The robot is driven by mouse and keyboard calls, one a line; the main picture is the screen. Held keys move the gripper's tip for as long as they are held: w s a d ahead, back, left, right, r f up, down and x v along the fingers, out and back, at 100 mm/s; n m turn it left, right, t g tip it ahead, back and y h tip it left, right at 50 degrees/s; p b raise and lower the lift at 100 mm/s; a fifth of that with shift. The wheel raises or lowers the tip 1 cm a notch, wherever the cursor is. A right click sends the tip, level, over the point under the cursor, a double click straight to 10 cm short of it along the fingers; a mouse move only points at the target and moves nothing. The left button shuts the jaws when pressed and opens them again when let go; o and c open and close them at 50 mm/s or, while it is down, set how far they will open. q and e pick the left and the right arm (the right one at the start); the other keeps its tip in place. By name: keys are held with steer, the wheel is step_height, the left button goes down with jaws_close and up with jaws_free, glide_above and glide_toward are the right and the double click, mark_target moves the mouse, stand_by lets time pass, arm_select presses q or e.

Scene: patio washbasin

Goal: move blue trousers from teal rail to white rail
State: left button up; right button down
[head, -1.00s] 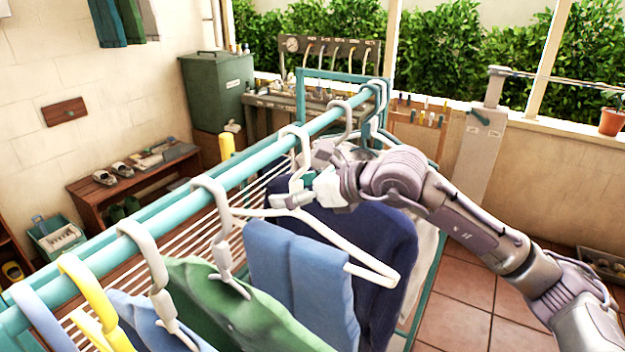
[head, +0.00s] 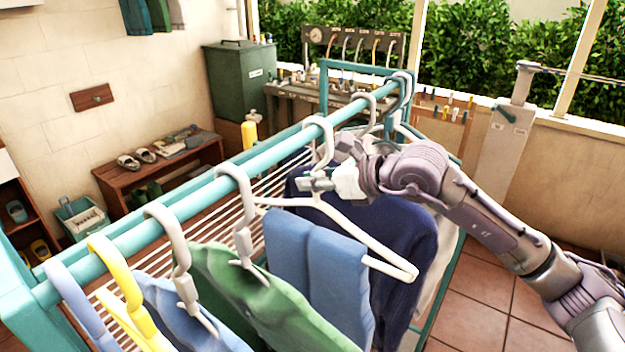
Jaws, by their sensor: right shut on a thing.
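The blue trousers (head: 318,270) hang folded over the bar of a white hanger (head: 384,254). The hanger's hook (head: 318,135) is over the teal rail (head: 262,158). My right gripper (head: 318,183) is shut on the neck of this hanger, just below the hook. The trousers hang in front of a dark navy garment (head: 405,235) and behind a green garment (head: 240,290). My left gripper is not in view. I cannot make out a white rail for certain.
Other hangers crowd the teal rail on both sides, among them a yellow one (head: 118,285) with blue garments near it. A wooden bench (head: 120,185) with shoes stands at the left. Tiled floor (head: 480,310) is open at the right.

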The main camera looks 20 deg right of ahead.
mark_target(315, 169)
steer(key=shift+r, duration=0.2)
steer(key=shift+r, duration=0.15)
steer(key=shift+r+p, duration=0.5)
steer(key=shift+r, duration=0.75)
steer(key=shift+s+d+f, duration=0.1)
steer(key=shift+s+d, duration=0.05)
steer(key=s+d+r+b, duration=0.1)
steer(key=s+d+b, duration=0.5)
steer(key=s, duration=0.1)
steer(key=shift+s, duration=0.35)
